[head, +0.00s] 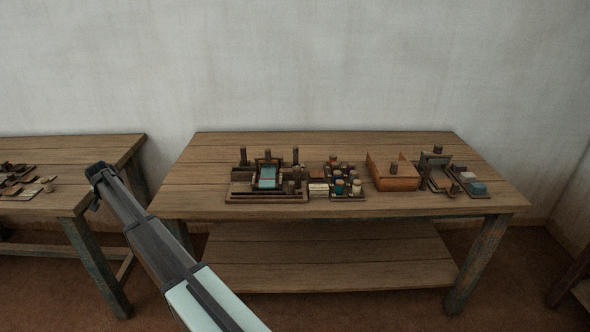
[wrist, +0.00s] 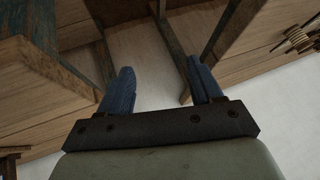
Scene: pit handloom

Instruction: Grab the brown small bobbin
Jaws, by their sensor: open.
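Several small bobbins and spools stand on the main table in the head view, too small to tell surely which is the brown small bobbin. Brown ones show at the loom's front right (head: 290,187) and at the wooden box (head: 394,167). Dark and coloured spools (head: 340,185) stand in a tray between them. My gripper (head: 97,185) is left of the main table, well apart from all of these. In the wrist view my gripper (wrist: 159,72) is open, with nothing between its blue fingers. Brown turned pieces (wrist: 298,40) show at that view's upper right.
The main table (head: 210,155) has bare wood at its left and front edge, and a lower shelf (head: 330,255). A side table (head: 80,155) with dark pieces stands left, across a gap. A small loom (head: 267,176) and a metal-framed tool (head: 436,165) stand among the bobbins.

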